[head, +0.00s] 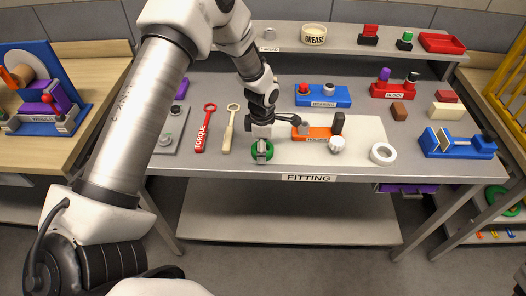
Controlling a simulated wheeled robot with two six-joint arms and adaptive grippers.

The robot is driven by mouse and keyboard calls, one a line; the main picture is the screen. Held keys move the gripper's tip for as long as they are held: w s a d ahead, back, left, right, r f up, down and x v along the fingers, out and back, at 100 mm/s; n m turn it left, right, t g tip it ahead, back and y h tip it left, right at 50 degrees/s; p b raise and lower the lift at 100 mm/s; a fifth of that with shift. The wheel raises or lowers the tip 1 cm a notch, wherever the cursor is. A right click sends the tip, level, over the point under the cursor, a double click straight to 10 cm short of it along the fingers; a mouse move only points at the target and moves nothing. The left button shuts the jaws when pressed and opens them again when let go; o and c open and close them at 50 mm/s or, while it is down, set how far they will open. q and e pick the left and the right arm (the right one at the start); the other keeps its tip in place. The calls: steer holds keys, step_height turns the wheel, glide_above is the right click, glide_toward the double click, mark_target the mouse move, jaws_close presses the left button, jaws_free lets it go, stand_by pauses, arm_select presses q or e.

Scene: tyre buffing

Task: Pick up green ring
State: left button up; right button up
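The green ring (254,155) lies on the fitting bench near its front edge, on the left part of the pale mat. My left gripper (262,156) points down right over the ring and covers its middle; green shows on both sides of the fingers. The view is too small to tell whether the fingers are open or closed on the ring, or whether the ring touches the mat. My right gripper is not in view.
An orange holder (318,134) with a dark peg and a white round part (337,145) stand right of the gripper. A white ring (383,153) lies farther right. A red torque wrench (205,128) and a beige wrench (229,130) lie to the left. The shelf (285,41) runs behind.

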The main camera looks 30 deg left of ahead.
arm_select(q)
steer(key=c, duration=1.1)
step_height(320, 180, up, 8)
steer(key=p, duration=0.7)
steer(key=shift+p, duration=0.35)
steer(key=shift+c, duration=0.2)
steer(key=shift+w, duration=0.1)
